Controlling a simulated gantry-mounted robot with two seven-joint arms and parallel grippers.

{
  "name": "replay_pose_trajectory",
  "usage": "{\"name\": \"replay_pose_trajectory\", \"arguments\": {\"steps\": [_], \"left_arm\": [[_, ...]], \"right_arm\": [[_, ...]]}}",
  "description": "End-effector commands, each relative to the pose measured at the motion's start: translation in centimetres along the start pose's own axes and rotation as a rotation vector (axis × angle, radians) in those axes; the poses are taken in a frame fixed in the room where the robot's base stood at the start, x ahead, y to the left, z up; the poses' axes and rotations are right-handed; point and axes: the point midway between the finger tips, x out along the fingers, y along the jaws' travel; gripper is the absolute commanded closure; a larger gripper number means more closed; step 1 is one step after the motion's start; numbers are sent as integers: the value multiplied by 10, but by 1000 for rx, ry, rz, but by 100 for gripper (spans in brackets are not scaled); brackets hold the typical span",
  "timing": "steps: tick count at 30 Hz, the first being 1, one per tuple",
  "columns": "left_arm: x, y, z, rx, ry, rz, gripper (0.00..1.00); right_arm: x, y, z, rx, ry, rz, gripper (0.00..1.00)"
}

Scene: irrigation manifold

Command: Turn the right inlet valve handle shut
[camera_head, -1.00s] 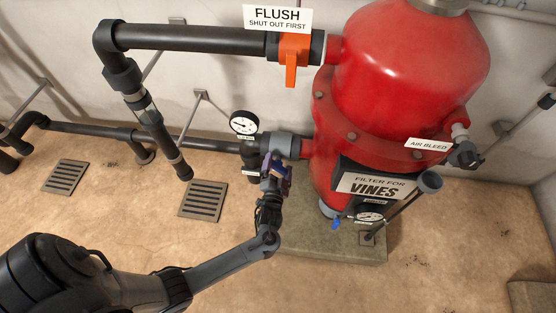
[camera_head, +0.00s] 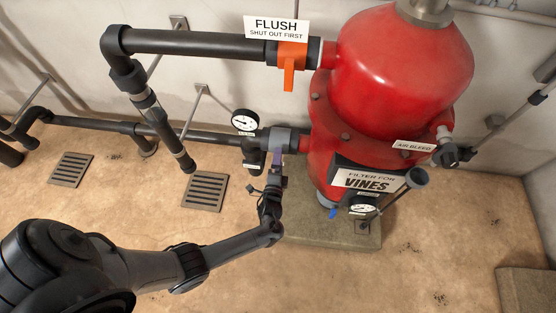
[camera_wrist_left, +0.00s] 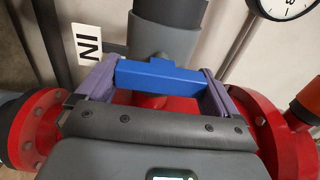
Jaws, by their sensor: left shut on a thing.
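In the left wrist view a blue valve handle (camera_wrist_left: 158,76) lies across between the two purple fingers of my left gripper (camera_wrist_left: 160,84), which is shut on it. Behind it is the grey valve body (camera_wrist_left: 160,38) on the pipe, with a white IN label (camera_wrist_left: 88,44) beside it. In the head view my left gripper (camera_head: 278,162) is at the inlet pipe, just left of the red filter tank (camera_head: 400,70). The handle is mostly hidden there by the gripper. My right gripper is not in view.
A pressure gauge (camera_head: 245,121) sits just left of the valve. An orange flush handle (camera_head: 289,72) hangs above, under the FLUSH sign (camera_head: 277,28). The filter sign (camera_head: 368,182) and a small blue drain handle (camera_head: 332,213) are to the right. Floor in front is mostly clear.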

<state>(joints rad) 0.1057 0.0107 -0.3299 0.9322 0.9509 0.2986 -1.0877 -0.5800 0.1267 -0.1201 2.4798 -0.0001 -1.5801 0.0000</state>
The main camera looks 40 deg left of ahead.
Motion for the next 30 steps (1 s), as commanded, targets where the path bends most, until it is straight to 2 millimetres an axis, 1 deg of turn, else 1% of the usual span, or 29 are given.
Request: {"name": "replay_pose_trajectory", "arguments": {"steps": [6,17,18,19,26,30], "left_arm": [[0,0,0,36,0,0,36],[0,0,0,40,0,0,36],[0,0,0,40,0,0,4],[0,0,0,40,0,0,0],[0,0,0,38,0,0,0],[-7,0,0,38,0,1,0]], "right_arm": [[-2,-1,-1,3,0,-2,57],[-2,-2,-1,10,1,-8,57],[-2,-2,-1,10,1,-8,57],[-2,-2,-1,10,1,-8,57],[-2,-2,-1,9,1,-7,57],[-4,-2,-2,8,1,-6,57]]}}
